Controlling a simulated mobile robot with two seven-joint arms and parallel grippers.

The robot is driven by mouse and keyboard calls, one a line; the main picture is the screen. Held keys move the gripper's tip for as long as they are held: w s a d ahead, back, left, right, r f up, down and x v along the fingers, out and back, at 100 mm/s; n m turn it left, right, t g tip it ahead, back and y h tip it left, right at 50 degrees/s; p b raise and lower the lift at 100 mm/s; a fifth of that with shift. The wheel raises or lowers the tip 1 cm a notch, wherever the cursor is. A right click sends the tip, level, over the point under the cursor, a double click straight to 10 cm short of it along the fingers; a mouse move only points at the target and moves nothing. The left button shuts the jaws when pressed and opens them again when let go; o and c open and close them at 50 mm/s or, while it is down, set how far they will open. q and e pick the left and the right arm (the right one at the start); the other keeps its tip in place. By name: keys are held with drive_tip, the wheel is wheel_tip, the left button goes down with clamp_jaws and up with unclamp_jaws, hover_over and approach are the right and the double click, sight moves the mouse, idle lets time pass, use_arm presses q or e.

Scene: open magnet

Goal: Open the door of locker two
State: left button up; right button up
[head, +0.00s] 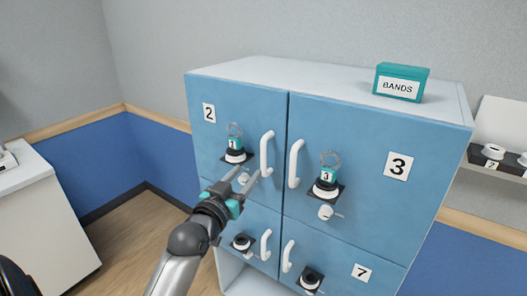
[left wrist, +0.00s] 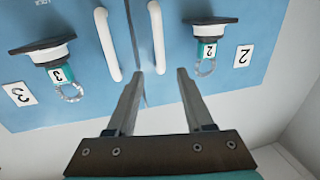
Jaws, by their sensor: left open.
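Locker two is the upper left blue door (head: 238,105) with the label 2 (head: 209,113). It is shut, flush with its neighbour. Its white upright handle (head: 267,152) is near its right edge. A dark, white-collared magnet (head: 236,156) with a teal tag and ring sits on the door left of the handle. My left gripper (head: 247,174) is open and empty in front of the door's lower right. In the left wrist view, which is upside down, the handle (left wrist: 157,38) lines up between the open fingertips (left wrist: 159,72); I cannot tell how far away it is. My right gripper is out of view.
Locker three (head: 365,130) is shut on the right, with its own handle (head: 295,163) and tagged magnet (head: 327,187). Two lower doors are shut too. A teal box marked BANDS (head: 402,82) stands on top. A white counter (head: 45,215) is at left.

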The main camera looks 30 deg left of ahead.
sight(262, 154)
use_arm(q)
drive_tip(key=w, duration=0.4)
drive_tip(key=w+a, duration=0.1)
drive_tip(key=w, duration=0.2)
drive_tip(key=w+a, duration=0.1)
drive_tip(key=w, duration=0.3)
drive_tip(key=shift+w+a, duration=0.15)
drive_tip(key=shift+w, duration=0.15)
drive_tip(key=shift+c, duration=0.3)
clamp_jaws()
idle(0.7)
